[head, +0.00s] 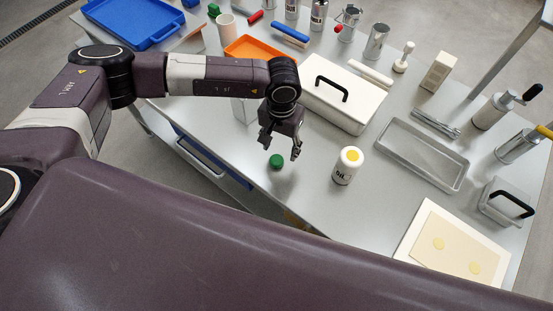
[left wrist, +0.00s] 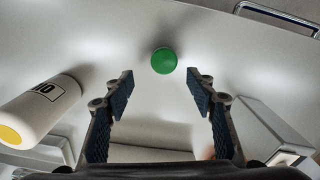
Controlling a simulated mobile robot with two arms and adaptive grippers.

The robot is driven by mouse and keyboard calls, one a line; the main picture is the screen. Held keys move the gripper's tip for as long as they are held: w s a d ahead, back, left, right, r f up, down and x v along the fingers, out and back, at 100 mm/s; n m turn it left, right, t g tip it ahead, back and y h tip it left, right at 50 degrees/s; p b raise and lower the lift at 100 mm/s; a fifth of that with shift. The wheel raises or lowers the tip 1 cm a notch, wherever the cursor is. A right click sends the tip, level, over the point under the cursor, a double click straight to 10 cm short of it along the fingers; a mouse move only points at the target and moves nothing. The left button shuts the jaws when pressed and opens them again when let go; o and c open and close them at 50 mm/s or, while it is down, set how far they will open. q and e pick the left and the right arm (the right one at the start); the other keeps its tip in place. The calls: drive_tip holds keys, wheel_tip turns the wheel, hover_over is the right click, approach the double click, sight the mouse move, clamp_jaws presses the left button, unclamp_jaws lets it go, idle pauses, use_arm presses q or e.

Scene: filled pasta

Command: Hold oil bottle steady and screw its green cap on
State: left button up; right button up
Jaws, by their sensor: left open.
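The oil bottle (head: 347,166) is white with a black label and a yellow top, and stands upright on the grey table. It also shows at the left of the left wrist view (left wrist: 38,110). The green cap (head: 276,161) lies on the table to the left of the bottle, near the front edge. In the left wrist view the cap (left wrist: 163,61) is ahead of the fingers, centred between them. My left gripper (head: 281,148) is open and empty above the table, close to the cap. My right gripper is not in view.
A white box with a black handle (head: 341,95) stands behind the bottle. A grey metal tray (head: 422,155) lies to its right, and a board with a pasta sheet (head: 455,245) at the front right. An orange tray (head: 259,50) is behind my left arm. Table around the bottle is clear.

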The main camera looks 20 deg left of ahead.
sight(276, 160)
use_arm(q)
drive_tip(key=shift+s+f, duration=0.1)
drive_tip(key=shift+f, duration=0.05)
drive_tip(key=f+p, duration=0.2)
drive_tip(key=f, duration=0.1)
drive_tip(key=f+p, duration=0.1)
drive_tip(key=shift+s+a+f, duration=0.15)
drive_tip(key=shift+s+a, duration=0.2)
drive_tip(key=shift+a, duration=0.05)
drive_tip(key=shift+f, duration=0.3)
drive_tip(key=c, duration=0.8)
